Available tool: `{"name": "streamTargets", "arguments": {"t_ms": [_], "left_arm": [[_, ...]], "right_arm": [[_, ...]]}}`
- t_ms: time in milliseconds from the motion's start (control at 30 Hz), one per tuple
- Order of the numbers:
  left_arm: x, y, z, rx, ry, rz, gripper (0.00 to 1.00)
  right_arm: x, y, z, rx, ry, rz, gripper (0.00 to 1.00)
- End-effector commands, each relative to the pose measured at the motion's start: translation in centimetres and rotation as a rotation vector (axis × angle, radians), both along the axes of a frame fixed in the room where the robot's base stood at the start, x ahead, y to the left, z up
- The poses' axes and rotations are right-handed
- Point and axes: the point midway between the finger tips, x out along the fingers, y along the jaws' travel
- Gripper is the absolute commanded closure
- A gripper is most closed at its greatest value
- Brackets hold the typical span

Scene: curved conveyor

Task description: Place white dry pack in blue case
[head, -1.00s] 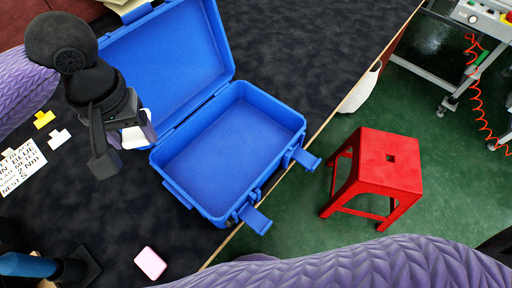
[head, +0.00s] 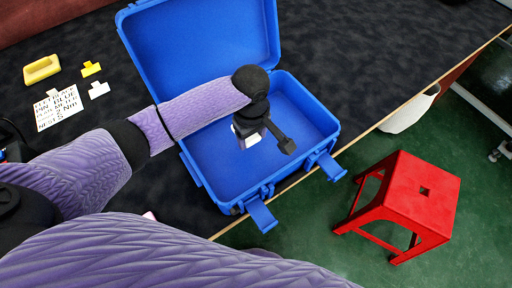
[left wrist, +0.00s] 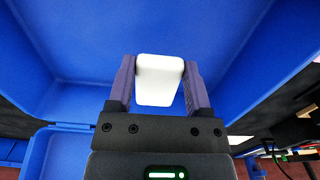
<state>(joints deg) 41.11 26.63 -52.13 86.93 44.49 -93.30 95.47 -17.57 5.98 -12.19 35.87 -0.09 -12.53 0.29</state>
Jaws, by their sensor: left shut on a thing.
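The blue case (head: 308,158) lies open on the dark table, its lid (head: 205,45) tipped back on the far side. My left gripper (head: 268,143) is over the inside of the case. In the left wrist view the fingers (left wrist: 159,88) are shut on the white dry pack (left wrist: 158,78), one finger on each side. Blue case walls surround it in that view. In the head view the pack (head: 252,140) shows only as a small white patch beside the gripper. I cannot tell its height above the case floor. My right gripper is not in view.
A yellow tray (head: 42,69), small yellow (head: 91,69) and white (head: 99,90) pieces and a printed card (head: 58,108) lie on the table at left. A red stool (head: 410,200) stands on the green floor beyond the table edge.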

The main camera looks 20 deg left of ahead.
Motion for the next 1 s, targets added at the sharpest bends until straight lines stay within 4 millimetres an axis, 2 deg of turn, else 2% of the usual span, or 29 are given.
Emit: {"name": "streamTargets", "arguments": {"t_ms": [33,300,433,667,700,833,1000], "left_arm": [[0.0,0.0,-1.9,0.002,0.004,0.000,0.91],[0.0,0.0,-7.5,0.002,0.004,-0.004,0.91],[0.0,0.0,-7.4,0.000,-0.001,-0.004,0.91],[0.0,0.0,-7.6,0.000,0.000,-0.005,0.91],[0.0,0.0,-7.6,-0.001,-0.001,-0.005,0.29],[0.0,0.0,-7.6,0.000,-0.001,-0.005,0.02],[0.0,0.0,-7.6,0.000,-0.001,-0.005,0.00]], "right_arm": [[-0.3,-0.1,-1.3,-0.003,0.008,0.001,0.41],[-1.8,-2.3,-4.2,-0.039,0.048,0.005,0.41],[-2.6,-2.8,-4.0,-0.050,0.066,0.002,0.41],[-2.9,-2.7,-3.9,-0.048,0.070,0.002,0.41],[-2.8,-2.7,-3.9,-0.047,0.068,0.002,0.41],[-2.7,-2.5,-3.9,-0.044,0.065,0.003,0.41],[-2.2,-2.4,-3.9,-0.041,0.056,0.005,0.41]]}}
